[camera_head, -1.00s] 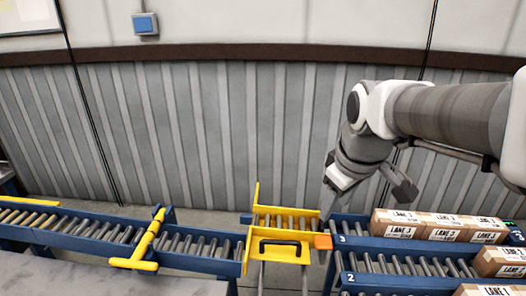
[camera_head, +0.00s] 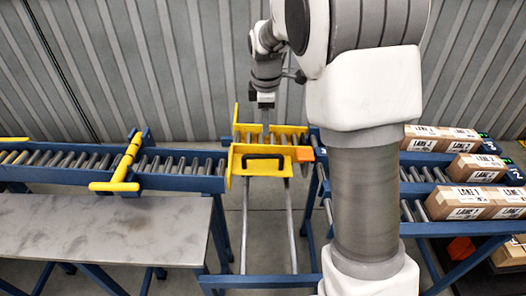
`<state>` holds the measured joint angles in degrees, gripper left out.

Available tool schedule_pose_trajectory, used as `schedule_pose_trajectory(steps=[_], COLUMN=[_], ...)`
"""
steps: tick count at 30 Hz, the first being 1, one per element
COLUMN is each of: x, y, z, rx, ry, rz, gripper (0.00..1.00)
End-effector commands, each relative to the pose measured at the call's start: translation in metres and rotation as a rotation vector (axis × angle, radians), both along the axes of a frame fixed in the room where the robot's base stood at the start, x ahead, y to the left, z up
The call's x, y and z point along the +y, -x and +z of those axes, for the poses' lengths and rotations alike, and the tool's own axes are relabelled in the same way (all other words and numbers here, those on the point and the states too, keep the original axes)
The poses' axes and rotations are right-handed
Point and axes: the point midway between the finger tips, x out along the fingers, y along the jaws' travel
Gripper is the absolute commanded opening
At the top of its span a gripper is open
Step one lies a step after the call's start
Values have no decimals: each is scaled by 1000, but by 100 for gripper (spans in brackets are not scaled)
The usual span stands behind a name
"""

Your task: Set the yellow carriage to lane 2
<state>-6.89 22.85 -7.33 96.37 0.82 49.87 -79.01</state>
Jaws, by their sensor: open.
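The yellow carriage (camera_head: 236,166) stands at the far end of its two rails, between the left conveyor and the right-hand lanes. It has a short roller bed, a black handle (camera_head: 264,157) on its front plate and an orange pointer (camera_head: 304,154) at its right. It stands level with the back lane, lane 3 (camera_head: 412,130). Lane 2 (camera_head: 414,174) is the middle lane, nearer me; my arm hides its left end. My gripper (camera_head: 266,112) points down above the rear of the carriage, behind the handle, open and empty. Its fingertips are small and hard to make out.
The left conveyor (camera_head: 70,160) carries a yellow gate bar (camera_head: 124,165). A grey table (camera_head: 100,228) stands in front of it. The rails (camera_head: 291,230) are clear towards me.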

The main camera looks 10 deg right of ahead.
Motion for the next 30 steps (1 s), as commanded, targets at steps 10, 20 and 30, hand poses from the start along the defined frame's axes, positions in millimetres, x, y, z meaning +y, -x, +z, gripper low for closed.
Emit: schedule_pose_trajectory(steps=[10,20,30], x=[-3,-5,-6], y=[-14,-25,-27], z=[-80,-132,-142], rx=[4,2,1], ry=[1,0,1], rz=[0,-1,-1], gripper=[52,52,52])
